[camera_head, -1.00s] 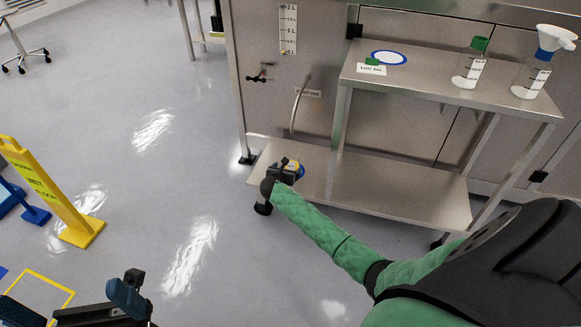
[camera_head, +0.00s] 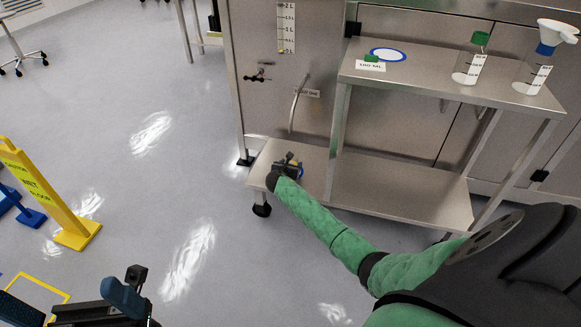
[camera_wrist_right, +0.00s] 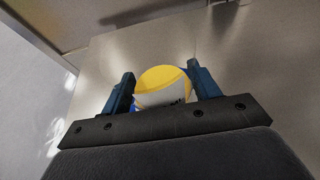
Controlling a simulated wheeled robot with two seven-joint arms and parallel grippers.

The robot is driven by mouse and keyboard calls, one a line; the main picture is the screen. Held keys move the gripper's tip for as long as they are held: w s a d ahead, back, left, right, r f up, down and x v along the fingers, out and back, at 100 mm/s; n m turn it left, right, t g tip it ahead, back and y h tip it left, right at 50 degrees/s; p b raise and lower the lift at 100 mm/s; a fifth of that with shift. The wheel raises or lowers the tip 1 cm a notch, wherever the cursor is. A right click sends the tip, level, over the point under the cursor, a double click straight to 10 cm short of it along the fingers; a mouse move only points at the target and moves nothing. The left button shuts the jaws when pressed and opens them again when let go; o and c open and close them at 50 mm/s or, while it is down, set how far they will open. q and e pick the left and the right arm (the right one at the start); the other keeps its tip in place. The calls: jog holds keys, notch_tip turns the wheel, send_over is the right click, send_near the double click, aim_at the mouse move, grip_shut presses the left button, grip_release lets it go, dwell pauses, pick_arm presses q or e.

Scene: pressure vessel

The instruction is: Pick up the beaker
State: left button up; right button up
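A small round beaker (camera_wrist_right: 163,85), with a yellow upper surface, a pale side and some blue, is on the lower shelf of the steel cart. In the head view only a little of it (camera_head: 299,170) shows behind my right gripper (camera_head: 288,163). In the right wrist view, the two blue fingers of my right gripper (camera_wrist_right: 163,92) stand wide apart, one on each side of the beaker. I see no clear grip on it. My left gripper (camera_head: 126,290) is at the bottom left of the head view, away from the cart; its opening is unclear.
The cart's upper shelf (camera_head: 430,80) holds a blue-rimmed dish (camera_head: 388,54), a green-capped bottle (camera_head: 470,67) and a bottle with a funnel (camera_head: 533,72). A steel vessel stands behind the cart. A yellow floor sign (camera_head: 45,200) stands left. The lower shelf (camera_head: 400,195) is otherwise clear.

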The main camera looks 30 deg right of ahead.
jog(key=c, duration=0.3)
jog(key=shift+r, duration=0.1)
